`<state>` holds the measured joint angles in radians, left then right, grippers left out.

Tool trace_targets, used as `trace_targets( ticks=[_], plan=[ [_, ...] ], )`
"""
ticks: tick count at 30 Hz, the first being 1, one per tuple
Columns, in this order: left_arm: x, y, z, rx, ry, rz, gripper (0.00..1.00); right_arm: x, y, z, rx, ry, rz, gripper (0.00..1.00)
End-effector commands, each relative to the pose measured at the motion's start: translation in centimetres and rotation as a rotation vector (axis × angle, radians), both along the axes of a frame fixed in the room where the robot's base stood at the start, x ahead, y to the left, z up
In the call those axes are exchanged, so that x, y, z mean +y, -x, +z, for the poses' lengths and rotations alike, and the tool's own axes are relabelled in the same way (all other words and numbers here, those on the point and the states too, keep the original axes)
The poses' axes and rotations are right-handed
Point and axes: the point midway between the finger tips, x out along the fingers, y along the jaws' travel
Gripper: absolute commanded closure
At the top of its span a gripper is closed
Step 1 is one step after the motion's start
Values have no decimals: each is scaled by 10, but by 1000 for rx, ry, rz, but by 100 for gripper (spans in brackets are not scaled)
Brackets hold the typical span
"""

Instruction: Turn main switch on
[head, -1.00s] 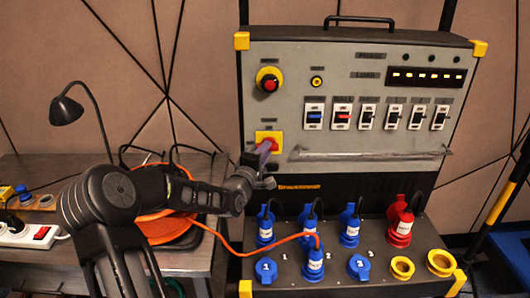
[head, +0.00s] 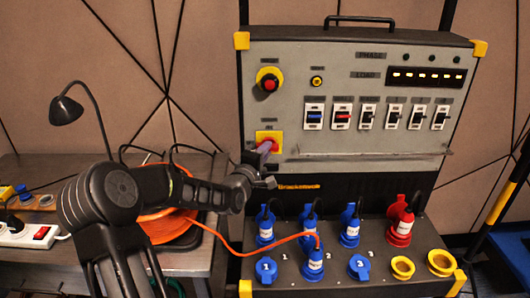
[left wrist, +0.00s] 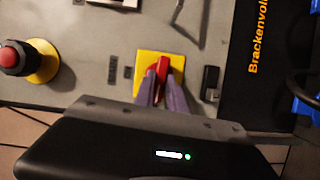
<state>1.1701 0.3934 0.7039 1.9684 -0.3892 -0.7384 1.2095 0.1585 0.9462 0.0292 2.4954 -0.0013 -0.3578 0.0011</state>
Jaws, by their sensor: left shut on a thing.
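The main switch is a red rotary handle on a yellow square plate (head: 264,136), low on the left of the grey panel. In the left wrist view its red handle (left wrist: 162,68) stands between my fingertips. My left gripper (head: 266,147) is at the switch, its purple-grey fingers shut on the red handle, and they show in the left wrist view too (left wrist: 161,90). The fingers hide part of the handle in the head view. My right gripper is not in view.
A red emergency button on yellow (head: 269,82) sits above the switch. Several breaker switches (head: 368,116) and a lit display (head: 427,78) are to the right. Blue and red plugs (head: 400,226) fill the lower box. An orange cable reel (head: 165,228) lies behind my arm.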

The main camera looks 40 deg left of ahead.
Motion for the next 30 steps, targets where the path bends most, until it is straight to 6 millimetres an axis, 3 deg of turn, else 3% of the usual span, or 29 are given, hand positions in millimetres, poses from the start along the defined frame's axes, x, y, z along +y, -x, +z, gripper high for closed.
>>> trace_targets(
  ticks=[19,23,30],
  plan=[
    [-4,-2,8,312,-415,-3,100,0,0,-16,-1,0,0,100],
    [-6,-3,12,387,-511,-5,100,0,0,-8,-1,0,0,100],
    [-8,-5,19,529,-690,-6,100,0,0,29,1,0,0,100]
  ],
)
